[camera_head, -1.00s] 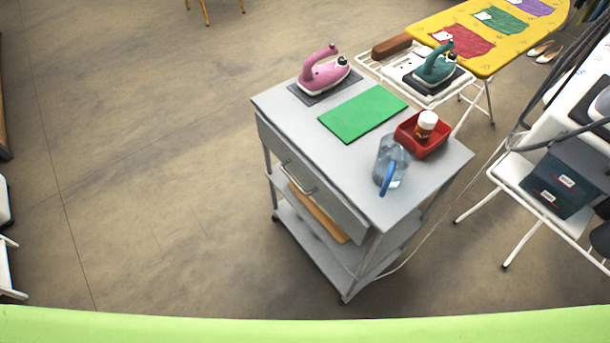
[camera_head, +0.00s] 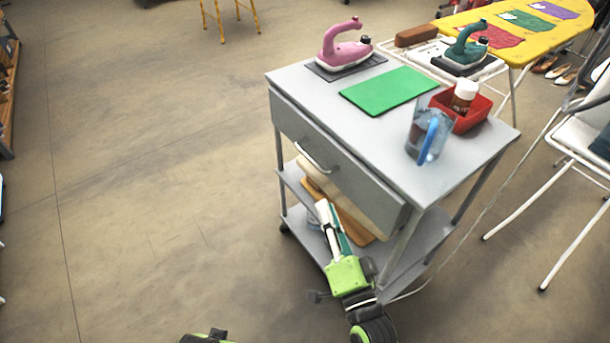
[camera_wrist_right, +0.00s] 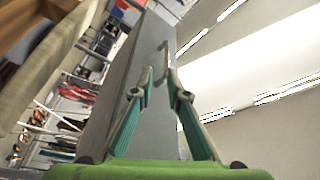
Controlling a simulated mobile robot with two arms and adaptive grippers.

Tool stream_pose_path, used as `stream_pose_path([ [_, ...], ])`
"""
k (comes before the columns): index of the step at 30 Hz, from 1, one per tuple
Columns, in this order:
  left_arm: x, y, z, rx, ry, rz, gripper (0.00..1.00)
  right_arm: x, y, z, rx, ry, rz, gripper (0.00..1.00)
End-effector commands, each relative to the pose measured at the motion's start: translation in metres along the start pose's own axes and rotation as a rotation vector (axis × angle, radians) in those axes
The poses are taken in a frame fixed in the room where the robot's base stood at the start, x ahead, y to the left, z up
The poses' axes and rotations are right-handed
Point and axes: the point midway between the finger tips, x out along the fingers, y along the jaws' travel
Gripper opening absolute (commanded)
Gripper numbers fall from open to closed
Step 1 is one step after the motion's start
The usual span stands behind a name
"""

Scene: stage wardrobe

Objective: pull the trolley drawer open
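The grey trolley (camera_head: 310,84) stands right of centre in the head view. Its drawer front (camera_head: 365,183) looks flush under the top, so the drawer appears shut. A metal bar handle (camera_head: 316,158) is on the front. My right gripper (camera_head: 327,208) is below the handle in the head view, pointing up toward it, apart from it as far as I can see. In the right wrist view its two green fingers (camera_wrist_right: 158,82) are spread with nothing between the tips; the handle (camera_wrist_right: 163,58) shows just beyond them. A green and black part of mine shows at the bottom edge; no left fingers show.
On the trolley top are a pink iron (camera_head: 343,47), green cloth (camera_head: 388,91), blue-handled jug (camera_head: 430,134) and red tray (camera_head: 472,117) with a bottle. An ironing board (camera_head: 490,24) stands behind. A cable trails at right. The floor (camera_head: 150,180) at left is clear.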

Motion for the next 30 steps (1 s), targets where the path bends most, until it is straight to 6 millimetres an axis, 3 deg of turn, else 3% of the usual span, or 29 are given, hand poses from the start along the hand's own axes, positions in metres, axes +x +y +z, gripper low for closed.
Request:
stream_pose_path([
  [3,-0.003,0.000,-0.003,-0.001,0.005,-0.001,0.40,0.004,-0.012,-0.008,0.028,0.025,-0.032,0.15],
  [8,-0.008,-0.001,-0.005,-0.001,0.006,-0.001,0.40,0.024,-0.015,-0.009,0.029,0.028,-0.035,0.15],
  [21,-0.030,-0.002,-0.017,-0.003,0.022,-0.003,0.40,0.113,-0.016,-0.011,0.025,0.025,-0.032,0.15],
  [30,-0.040,-0.002,-0.019,-0.004,0.024,-0.003,0.40,0.139,-0.016,-0.011,0.026,0.023,-0.029,0.15],
])
